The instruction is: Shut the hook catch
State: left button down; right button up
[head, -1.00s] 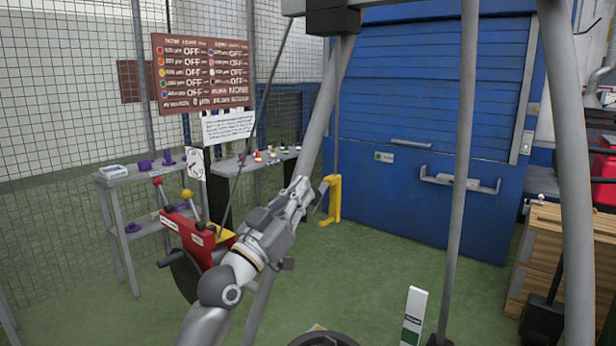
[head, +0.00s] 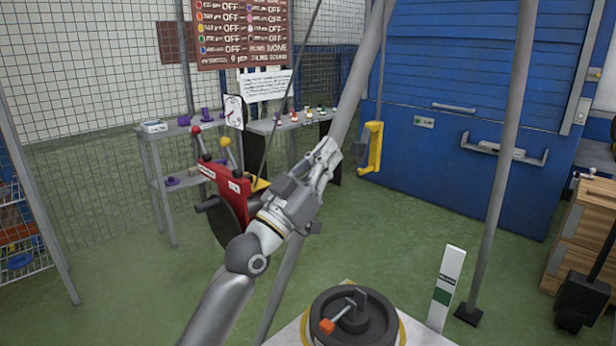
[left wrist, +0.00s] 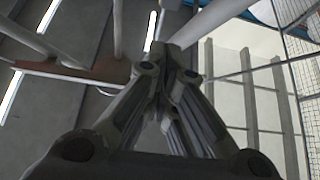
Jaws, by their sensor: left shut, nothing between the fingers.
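My left gripper (head: 326,158) is raised in mid-air in the middle of the head view, with its fingers together and nothing between them. The left wrist view shows its fingers (left wrist: 165,75) closed against a background of overhead beams. No part that I can clearly tell as the hook catch shows. A black round fitting (head: 352,318) with an upright plate and an orange-tipped lever (head: 328,326) sits low in the head view, well below and apart from the gripper. My right gripper is not in view.
A red lever stand (head: 225,187) is left of my arm. Behind are a grey shelf (head: 160,133), a sign board (head: 243,30) and a blue shutter door (head: 480,60). Grey poles cross the view. A white marker post (head: 446,285) and wooden crates (head: 580,235) stand right. Green floor is open between.

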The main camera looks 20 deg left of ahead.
pick_arm(q)
jog(key=v, duration=0.7)
jog(key=shift+s+f, duration=0.2)
jog(key=shift+s, duration=0.1)
